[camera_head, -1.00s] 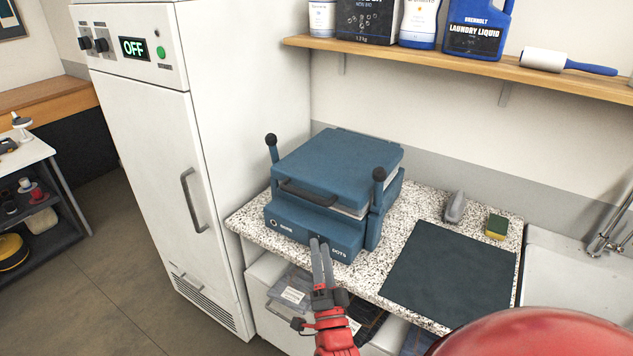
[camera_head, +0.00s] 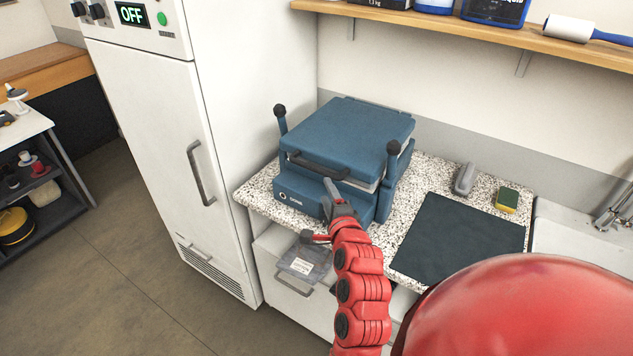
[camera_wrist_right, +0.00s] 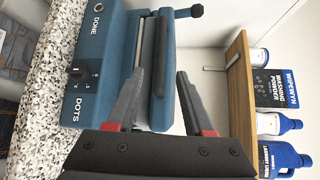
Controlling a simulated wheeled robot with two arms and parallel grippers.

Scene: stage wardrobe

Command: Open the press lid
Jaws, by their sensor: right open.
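The blue press (camera_head: 300,193) stands on the speckled counter with its lid (camera_head: 350,132) down. A dark bar handle (camera_head: 318,166) runs along the lid's front edge. Upright levers with black knobs stand at both sides. My right gripper (camera_head: 332,190) is in front of the press, just below and to the right of the handle. In the right wrist view the right gripper (camera_wrist_right: 160,88) is open and empty, its fingers apart. The handle (camera_wrist_right: 163,58) lies ahead of the fingertips there. The press's dial and the words DONE and DOTS also show. My left gripper is not in view.
A dark mat (camera_head: 460,238) lies on the counter (camera_head: 262,190) right of the press, with a grey object (camera_head: 465,179) and a sponge (camera_head: 507,200) behind it. A tall white cabinet (camera_head: 160,130) stands close on the left. A shelf (camera_head: 450,29) with bottles is above.

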